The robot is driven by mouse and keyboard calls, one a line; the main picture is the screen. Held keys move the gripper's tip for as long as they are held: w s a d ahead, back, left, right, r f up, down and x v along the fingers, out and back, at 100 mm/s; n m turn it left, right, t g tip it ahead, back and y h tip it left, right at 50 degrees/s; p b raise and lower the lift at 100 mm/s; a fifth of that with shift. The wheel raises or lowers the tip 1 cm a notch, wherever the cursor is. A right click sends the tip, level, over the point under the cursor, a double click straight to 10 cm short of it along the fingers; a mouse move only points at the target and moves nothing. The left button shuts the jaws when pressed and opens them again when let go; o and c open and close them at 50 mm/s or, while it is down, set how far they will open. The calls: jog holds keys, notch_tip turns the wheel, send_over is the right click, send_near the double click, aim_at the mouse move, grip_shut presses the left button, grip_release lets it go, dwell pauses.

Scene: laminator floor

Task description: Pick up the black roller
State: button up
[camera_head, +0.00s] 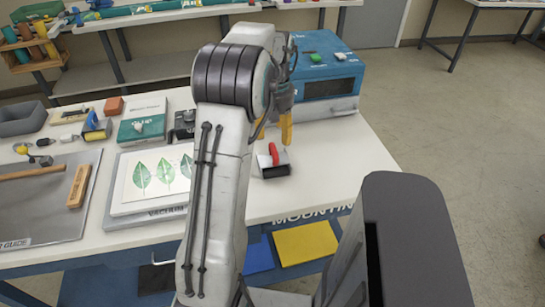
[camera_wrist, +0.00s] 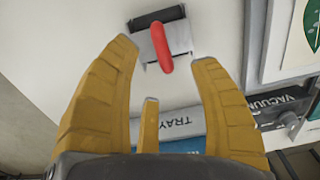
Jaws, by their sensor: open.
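The black roller (camera_head: 277,171) lies on the white table, right of the leaf picture. It has a red handle and a grey metal frame. In the wrist view the roller (camera_wrist: 157,17) is near the top, its red handle pointing down the picture between the fingertips. My gripper (camera_wrist: 165,52) has yellow fingers spread wide with nothing between them, seemingly apart from the roller. In the head view my gripper (camera_head: 287,128) is partly hidden behind my arm, above and just behind the roller.
A blue machine (camera_head: 325,75) stands behind the roller. The leaf picture (camera_head: 152,178) lies on a grey vacuum plate to the left. Small tools, a teal box (camera_head: 141,128) and a grey tray (camera_head: 22,118) fill the left side. Table surface right of the roller is clear.

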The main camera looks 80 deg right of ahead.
aim_at(276, 150)
jog(key=shift+s+d+f, duration=0.1)
jog(key=shift+f, duration=3.5)
jog(key=shift+o, duration=0.2)
jog(key=shift+r, duration=0.1)
grip_shut()
